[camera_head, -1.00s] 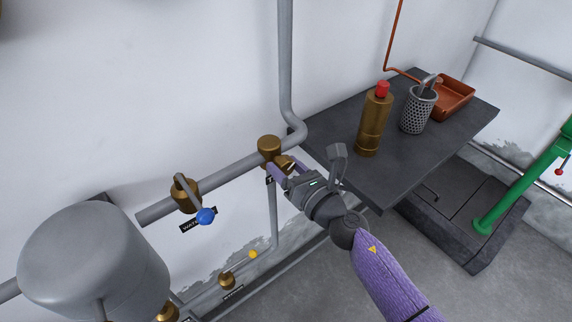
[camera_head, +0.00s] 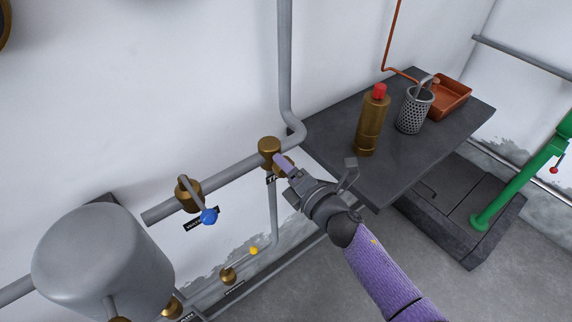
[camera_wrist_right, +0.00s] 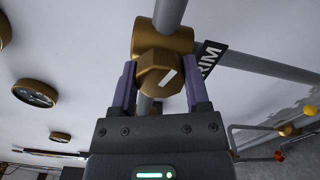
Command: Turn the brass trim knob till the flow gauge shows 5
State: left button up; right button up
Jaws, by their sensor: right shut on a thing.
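The brass trim knob (camera_wrist_right: 158,70) is a faceted knob with a white mark, slanted up to the right, in the right wrist view. It sits on a brass valve body (camera_head: 269,150) on the grey wall pipe, with a "TRIM" label (camera_wrist_right: 209,58) beside it. My right gripper (camera_head: 281,162) is shut on the knob, one purple finger on each side (camera_wrist_right: 160,82). In the head view the fingers partly hide the knob. My left gripper is out of view.
A dark bench (camera_head: 415,155) at right holds a brass bottle (camera_head: 371,125), a perforated canister (camera_head: 414,110) and an orange tray (camera_head: 460,95). A green post (camera_head: 515,187) stands far right.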

jog(key=m+p, duration=0.1)
jog(key=m, duration=0.3)
jog(key=shift+m, duration=0.3)
jog(key=m+p, duration=0.1)
jog(key=m, duration=0.2)
jog(key=shift+m, duration=0.3)
jog(key=m, duration=0.4)
jog(key=shift+p, duration=0.4)
jog(key=shift+f+m, duration=0.1)
jog(key=shift+m, duration=1.5)
jog(key=o, duration=1.3)
jog(key=p+v, duration=0.3)
jog(key=v, duration=0.7)
